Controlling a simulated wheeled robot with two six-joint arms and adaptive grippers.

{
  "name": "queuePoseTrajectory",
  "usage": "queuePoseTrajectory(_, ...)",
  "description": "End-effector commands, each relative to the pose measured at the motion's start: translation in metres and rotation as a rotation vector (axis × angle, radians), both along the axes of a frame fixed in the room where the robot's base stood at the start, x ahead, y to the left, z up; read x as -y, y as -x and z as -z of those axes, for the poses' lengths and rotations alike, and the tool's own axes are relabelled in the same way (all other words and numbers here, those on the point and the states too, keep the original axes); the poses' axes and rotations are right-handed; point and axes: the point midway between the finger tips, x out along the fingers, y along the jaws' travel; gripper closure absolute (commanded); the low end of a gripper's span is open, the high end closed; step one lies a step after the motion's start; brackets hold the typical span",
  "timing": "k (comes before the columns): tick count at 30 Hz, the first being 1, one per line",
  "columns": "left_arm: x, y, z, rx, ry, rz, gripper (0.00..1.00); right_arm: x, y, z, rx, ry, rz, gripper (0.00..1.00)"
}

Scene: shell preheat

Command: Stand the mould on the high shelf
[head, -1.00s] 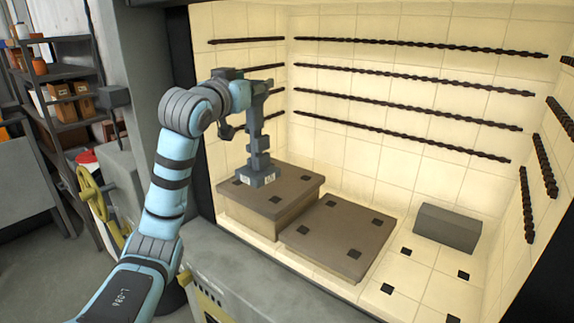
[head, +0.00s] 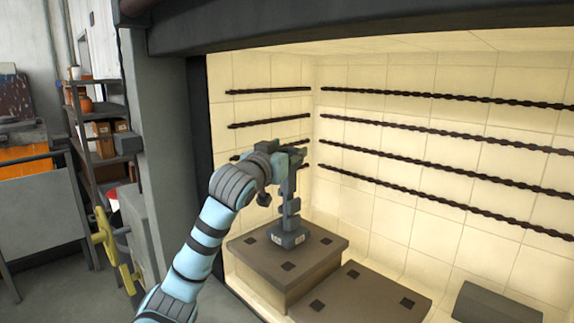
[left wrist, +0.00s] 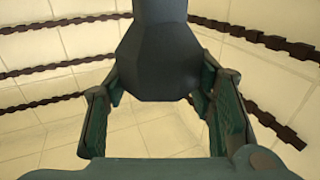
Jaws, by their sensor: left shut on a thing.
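The mould (head: 290,238) is a dark grey stepped piece with a wide base bearing small white labels and a narrow upper column. My left gripper (head: 289,158) is shut on the mould's upper end. In the left wrist view the mould's dark body (left wrist: 160,65) fills the space between the green fingers. My right gripper is not in view.
A lower brown slab (head: 365,300) lies right of the high shelf, and a grey block (head: 498,303) sits at the far right. Dark twisted heating elements (head: 430,130) line the cream walls. The chamber's grey left post (head: 170,150) stands beside my arm.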

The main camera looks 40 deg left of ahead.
Motion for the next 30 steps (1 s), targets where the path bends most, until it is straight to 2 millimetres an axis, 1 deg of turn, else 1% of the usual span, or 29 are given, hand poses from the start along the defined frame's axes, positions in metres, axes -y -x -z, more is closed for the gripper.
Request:
queuePoseTrajectory(1,0.000,0.000,0.008,0.000,-0.002,0.000,1.00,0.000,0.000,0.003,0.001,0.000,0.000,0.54)
queuePoseTrajectory(3,0.000,0.001,0.011,0.002,-0.003,0.000,1.00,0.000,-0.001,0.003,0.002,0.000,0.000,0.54)
queuePoseTrajectory(8,0.000,0.001,0.010,0.003,-0.001,-0.001,1.00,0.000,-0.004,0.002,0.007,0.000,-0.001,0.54)
queuePoseTrajectory(12,0.000,0.001,0.013,0.003,-0.001,-0.001,1.00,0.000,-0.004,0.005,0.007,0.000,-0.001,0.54)
queuePoseTrajectory(13,0.000,0.001,0.013,0.001,0.000,-0.001,0.45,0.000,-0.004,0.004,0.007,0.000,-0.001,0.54)
queuePoseTrajectory(15,0.000,0.001,0.013,0.001,0.000,-0.001,0.34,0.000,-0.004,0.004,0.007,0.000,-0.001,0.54)
queuePoseTrajectory(16,0.000,0.001,0.013,0.001,0.000,-0.001,0.30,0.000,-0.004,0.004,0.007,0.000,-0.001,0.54)
queuePoseTrajectory(26,0.000,0.001,0.010,0.002,-0.001,-0.001,0.30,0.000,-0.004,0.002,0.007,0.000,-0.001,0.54)
queuePoseTrajectory(28,0.001,0.005,0.010,0.003,-0.002,-0.001,0.30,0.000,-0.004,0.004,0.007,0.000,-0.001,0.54)
queuePoseTrajectory(30,0.003,0.016,0.011,0.004,-0.005,-0.002,0.30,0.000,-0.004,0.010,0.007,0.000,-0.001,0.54)
